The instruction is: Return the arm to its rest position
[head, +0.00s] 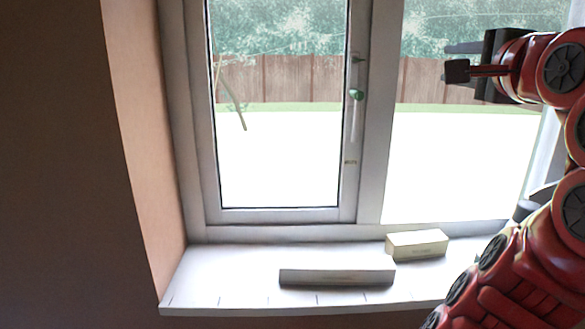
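My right arm, red with dark joint caps, comes in from the right edge and bends upward. Its black gripper (459,60) is raised in front of the right window pane and points left. Its two fingers stand apart with nothing visible between them. The gripper is well above the windowsill (220,283) and apart from the things on it. My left arm and gripper are not in view.
A long grey block (337,278) lies near the sill's front edge. A small cream box (417,244) sits behind it to the right. The window frame (372,150) has a handle with a green part (356,95). The sill's left part is clear.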

